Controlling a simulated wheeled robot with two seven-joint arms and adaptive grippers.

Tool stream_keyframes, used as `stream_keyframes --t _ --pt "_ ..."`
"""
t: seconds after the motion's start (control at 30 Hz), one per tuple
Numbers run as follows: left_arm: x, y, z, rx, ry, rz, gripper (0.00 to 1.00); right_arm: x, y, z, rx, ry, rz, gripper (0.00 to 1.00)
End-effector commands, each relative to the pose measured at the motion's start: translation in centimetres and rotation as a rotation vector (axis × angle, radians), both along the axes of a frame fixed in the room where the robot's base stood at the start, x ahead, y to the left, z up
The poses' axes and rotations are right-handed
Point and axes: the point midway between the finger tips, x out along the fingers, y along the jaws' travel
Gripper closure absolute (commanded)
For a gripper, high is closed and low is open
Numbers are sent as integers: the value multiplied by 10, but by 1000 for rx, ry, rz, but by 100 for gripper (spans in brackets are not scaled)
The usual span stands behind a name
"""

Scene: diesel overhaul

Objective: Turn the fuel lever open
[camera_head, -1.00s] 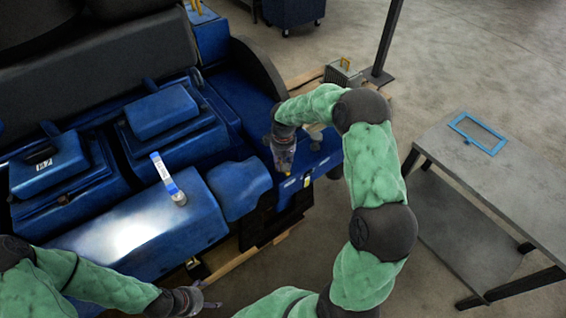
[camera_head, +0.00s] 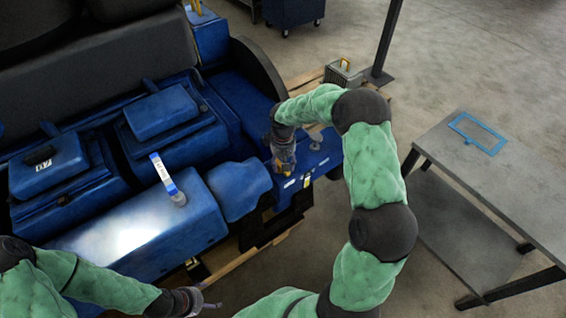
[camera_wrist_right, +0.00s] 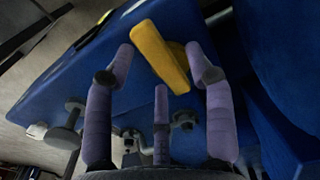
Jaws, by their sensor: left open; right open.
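The yellow fuel lever (camera_wrist_right: 160,56) is on the blue engine (camera_wrist_right: 95,75) and shows in the right wrist view. My right gripper (camera_wrist_right: 161,62) is open, with a purple finger on each side of the lever's near end. Whether the fingers touch it cannot be told. In the head view my right gripper (camera_head: 284,164) is over the engine's right end block, where its fingers mostly hide the lever. My left gripper (camera_head: 208,303) is open and empty, in front of the engine near the bottom edge.
Metal fittings (camera_wrist_right: 72,118) sit beside my right fingers. Open floor lies between engine and table.

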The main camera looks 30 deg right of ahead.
Motion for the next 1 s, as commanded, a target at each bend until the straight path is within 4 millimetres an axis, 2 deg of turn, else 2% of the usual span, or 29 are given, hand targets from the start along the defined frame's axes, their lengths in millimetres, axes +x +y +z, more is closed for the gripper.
stream_keyframes --t 0.17,0.6,0.8,1.0 --pt "0 0 0 0 0 0 17 1 -1 18 -2 -5 0 46" --pt "0 0 0 0 0 0 17 1 0 98 -1 -3 1 46" --pt "0 0 0 0 0 0 17 1 0 116 0 -1 2 46" --pt "0 0 0 0 0 0 17 0 0 119 0 0 1 46"
